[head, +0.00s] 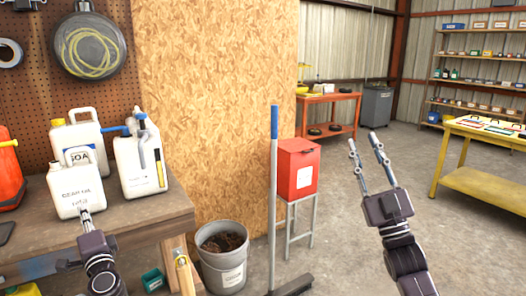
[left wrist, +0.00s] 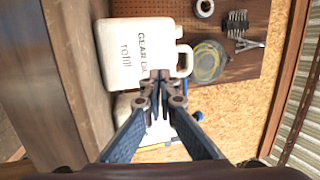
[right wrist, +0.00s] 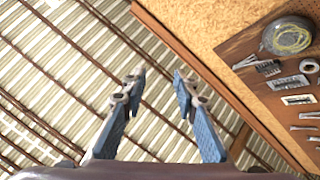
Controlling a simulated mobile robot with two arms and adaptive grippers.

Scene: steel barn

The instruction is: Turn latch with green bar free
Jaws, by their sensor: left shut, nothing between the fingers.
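I see no latch with a green bar that I can make out in any view. My left gripper (head: 84,212) is shut and empty in front of a white gear oil jug (head: 75,190) on the workbench. In the left wrist view its fingertips (left wrist: 160,78) meet in front of the same jug (left wrist: 125,55); whether they touch it I cannot tell. My right gripper (head: 363,140) is open and empty, raised over the floor at the right. In the right wrist view its fingers (right wrist: 160,78) are apart, with the ribbed metal wall behind.
Other white jugs (head: 140,165) and a red container (head: 10,170) stand on the workbench (head: 150,215). A grey bucket (head: 222,270), a blue-topped pole (head: 273,190) and a red box on a stand (head: 297,165) are nearby. Open floor lies around a yellow table (head: 470,185).

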